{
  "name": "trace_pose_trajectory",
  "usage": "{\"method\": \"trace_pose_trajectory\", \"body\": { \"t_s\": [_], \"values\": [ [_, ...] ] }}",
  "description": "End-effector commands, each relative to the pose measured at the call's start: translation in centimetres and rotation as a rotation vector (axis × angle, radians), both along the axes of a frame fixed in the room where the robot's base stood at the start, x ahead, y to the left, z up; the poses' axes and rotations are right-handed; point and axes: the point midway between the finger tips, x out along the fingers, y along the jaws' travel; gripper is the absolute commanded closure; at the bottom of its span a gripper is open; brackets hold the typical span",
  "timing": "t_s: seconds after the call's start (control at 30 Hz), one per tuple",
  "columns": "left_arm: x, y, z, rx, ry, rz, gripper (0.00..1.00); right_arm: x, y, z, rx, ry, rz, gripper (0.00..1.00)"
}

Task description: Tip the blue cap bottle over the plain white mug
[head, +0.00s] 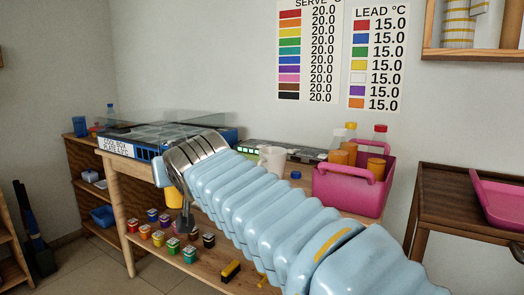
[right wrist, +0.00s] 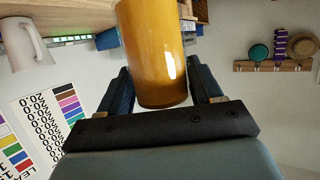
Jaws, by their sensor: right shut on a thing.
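My right gripper (right wrist: 162,85) is shut on an orange bottle (right wrist: 153,45), which shows between its fingers in the right wrist view. The bottle's far end is cut off by the frame, and I cannot tell its tilt. In the head view my right arm hides most of the gripper; a piece of the orange bottle (head: 174,197) shows below the hand. The plain white mug (head: 272,160) stands on the bench right of the hand, partly behind my arm. It also shows upside down in the right wrist view (right wrist: 27,45). A small blue cap (head: 296,175) lies on the bench. My left gripper is out of view.
A pink caddy (head: 349,193) with several orange bottles stands right of the mug. A blue cool box (head: 150,134) lies at the bench's left. Several colored pots (head: 158,239) stand on the lower shelf. A brown side table (head: 448,182) is at right.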

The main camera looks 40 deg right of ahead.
Motion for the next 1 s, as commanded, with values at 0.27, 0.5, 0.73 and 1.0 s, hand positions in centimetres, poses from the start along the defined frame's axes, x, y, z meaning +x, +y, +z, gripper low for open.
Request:
{"method": "trace_pose_trajectory", "body": {
  "t_s": [0.27,0.5,0.73,1.0],
  "values": [
    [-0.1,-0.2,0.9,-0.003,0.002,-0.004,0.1,-1.0,-10.5,9.0,0.006,-0.003,-0.017,0.9],
    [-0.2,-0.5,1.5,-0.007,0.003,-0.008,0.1,1.9,-18.6,8.3,-0.001,0.001,-0.041,0.9],
    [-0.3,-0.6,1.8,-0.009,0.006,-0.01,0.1,5.0,-22.1,5.8,-0.003,0.0,-0.051,0.9],
    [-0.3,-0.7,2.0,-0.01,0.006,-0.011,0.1,6.7,-23.2,4.4,-0.002,-0.004,-0.055,0.9]
  ]
}}
